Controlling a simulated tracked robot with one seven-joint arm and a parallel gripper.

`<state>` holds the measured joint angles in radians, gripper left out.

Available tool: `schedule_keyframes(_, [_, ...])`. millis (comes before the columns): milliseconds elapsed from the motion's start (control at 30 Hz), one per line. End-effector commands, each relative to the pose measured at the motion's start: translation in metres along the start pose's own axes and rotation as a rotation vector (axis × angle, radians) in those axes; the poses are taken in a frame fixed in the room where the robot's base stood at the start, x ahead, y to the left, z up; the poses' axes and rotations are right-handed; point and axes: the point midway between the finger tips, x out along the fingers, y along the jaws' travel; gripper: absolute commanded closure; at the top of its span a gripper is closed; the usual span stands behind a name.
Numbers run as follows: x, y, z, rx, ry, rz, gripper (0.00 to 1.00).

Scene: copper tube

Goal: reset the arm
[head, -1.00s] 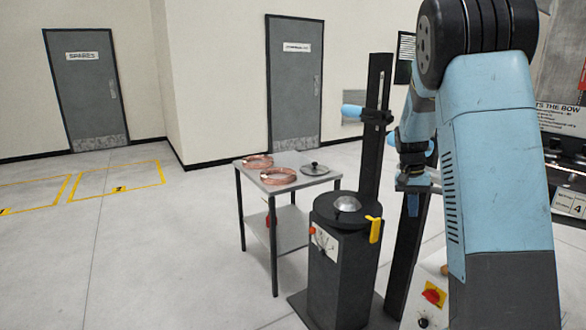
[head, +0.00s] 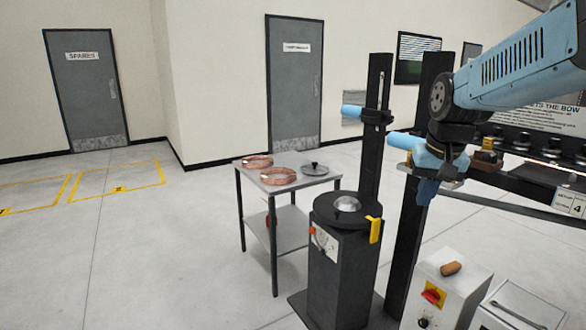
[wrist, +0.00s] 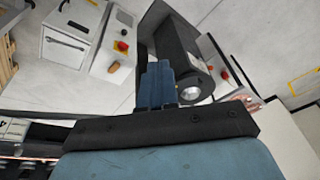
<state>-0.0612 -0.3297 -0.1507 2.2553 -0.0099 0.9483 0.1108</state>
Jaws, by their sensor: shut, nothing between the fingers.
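My gripper (head: 427,191) hangs below my arm's wrist at the right of the head view, with its blue fingers pointing down. In the wrist view its fingers (wrist: 158,70) are together with nothing between them. It is in the air in front of a dark upright post (head: 411,235). The arm's upper link reaches in from the upper right. No object is held.
A black pedestal (head: 340,262) with a round top and yellow lever stands left of my gripper. Behind it, a small table (head: 300,166) holds copper coils (head: 277,176). A white control box (head: 450,280) stands lower right. The left floor is clear.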

Motion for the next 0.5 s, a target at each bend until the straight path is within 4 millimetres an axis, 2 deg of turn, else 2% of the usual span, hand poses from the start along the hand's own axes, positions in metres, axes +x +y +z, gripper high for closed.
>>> schedule_keyframes(200, [-0.023,-0.007,0.049,-0.072,0.084,-0.017,1.0])
schedule_keyframes(500, [-0.037,-0.013,0.108,-0.163,0.188,-0.013,1.0])
